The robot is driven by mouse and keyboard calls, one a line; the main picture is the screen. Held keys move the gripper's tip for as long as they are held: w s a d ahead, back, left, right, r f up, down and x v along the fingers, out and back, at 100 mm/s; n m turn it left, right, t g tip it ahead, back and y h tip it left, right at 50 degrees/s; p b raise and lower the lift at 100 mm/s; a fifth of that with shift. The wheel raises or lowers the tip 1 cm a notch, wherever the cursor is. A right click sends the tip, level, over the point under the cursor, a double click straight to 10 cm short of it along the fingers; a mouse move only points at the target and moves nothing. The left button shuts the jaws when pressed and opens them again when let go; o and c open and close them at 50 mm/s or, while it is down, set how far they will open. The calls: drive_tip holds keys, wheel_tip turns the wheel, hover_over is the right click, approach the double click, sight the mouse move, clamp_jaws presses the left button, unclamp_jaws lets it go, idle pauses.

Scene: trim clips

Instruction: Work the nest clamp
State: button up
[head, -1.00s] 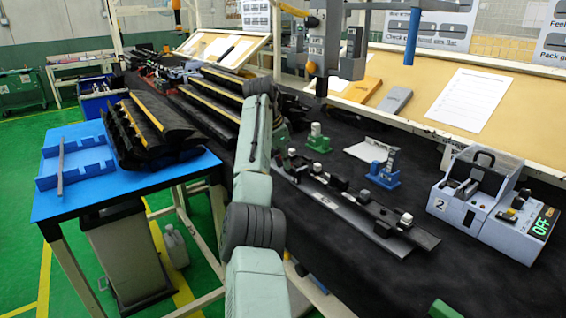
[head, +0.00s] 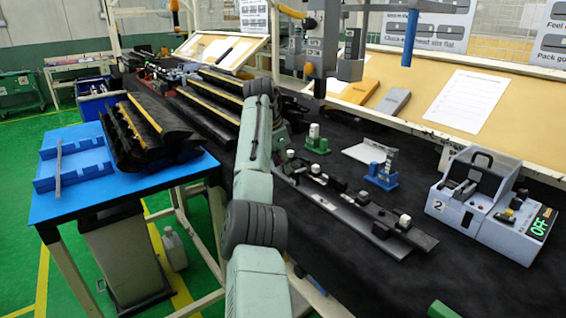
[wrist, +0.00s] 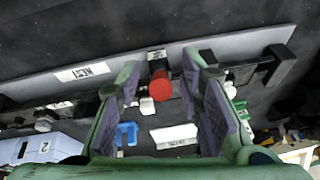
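The nest is a long dark rail with clamps and pale knobs on a grey plate (head: 345,213), lying across the black bench in the head view. In the wrist view the grey plate (wrist: 125,72) carries a label that seems to read NEST (wrist: 82,72). A red round knob (wrist: 161,85), seen end-on, shows between the fingers of my gripper (wrist: 163,65). The fingers are spread, with a gap on each side of the knob. Whether the knob lies at fingertip depth is unclear. In the head view my arm hides my gripper.
A green fixture (head: 317,145) and a blue fixture (head: 381,175) stand behind the rail. A blue table (head: 120,186) with black trim parts is at the left.

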drive_tip(key=v, duration=1.2)
